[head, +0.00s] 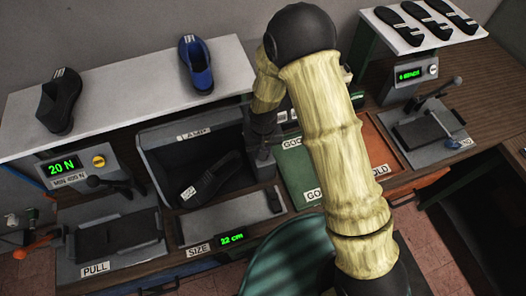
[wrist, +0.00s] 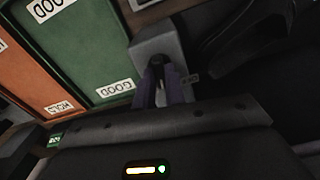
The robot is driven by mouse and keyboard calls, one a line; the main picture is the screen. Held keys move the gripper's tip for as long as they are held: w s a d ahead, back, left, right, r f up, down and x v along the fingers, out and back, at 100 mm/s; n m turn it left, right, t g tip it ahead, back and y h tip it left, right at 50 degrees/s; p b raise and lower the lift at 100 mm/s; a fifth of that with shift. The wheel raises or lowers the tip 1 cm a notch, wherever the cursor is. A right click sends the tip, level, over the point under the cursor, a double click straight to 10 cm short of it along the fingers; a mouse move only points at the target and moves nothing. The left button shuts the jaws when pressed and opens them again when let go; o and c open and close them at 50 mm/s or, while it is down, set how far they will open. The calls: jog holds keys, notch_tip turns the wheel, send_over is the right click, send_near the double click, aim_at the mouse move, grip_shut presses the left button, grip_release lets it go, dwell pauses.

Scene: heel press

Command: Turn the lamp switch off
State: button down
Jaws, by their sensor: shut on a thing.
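The lamp station (head: 187,146), labelled LAMP, is a dark open box left of centre in the head view. Its inside looks dark, and a black shoe part with a white tag (head: 210,180) lies in it. In the wrist view, a grey switch housing (wrist: 155,45) carries a dark switch lever (wrist: 157,64). My gripper (wrist: 164,80) has its two purple-grey fingers closed around this lever. In the head view my gripper (head: 262,150) is at the lamp box's right side, and my forearm partly hides the area there.
A green GOOD tray (wrist: 85,45) and an orange HOLD tray (wrist: 25,75) lie beside the switch. A pull tester (head: 110,235) stands at the left, a size gauge (head: 228,216) in front, and another press (head: 425,130) at the right. Shoes (head: 195,65) sit on the back shelf.

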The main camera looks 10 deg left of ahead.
jog(key=n+b, duration=0.2)
jog(key=n, duration=0.1)
jog(key=shift+f+n, duration=0.1)
jog(key=shift+n, duration=0.3)
jog(key=shift+n+b, duration=0.7)
jog(key=shift+n, duration=1.2)
jog(key=c, duration=1.5)
grip_release()
jog(key=shift+o, duration=0.2)
jog(key=shift+r, duration=0.2)
notch_tip(320, 180, up, 17)
jog(key=b, duration=0.4)
jog(key=shift+r, duration=0.15)
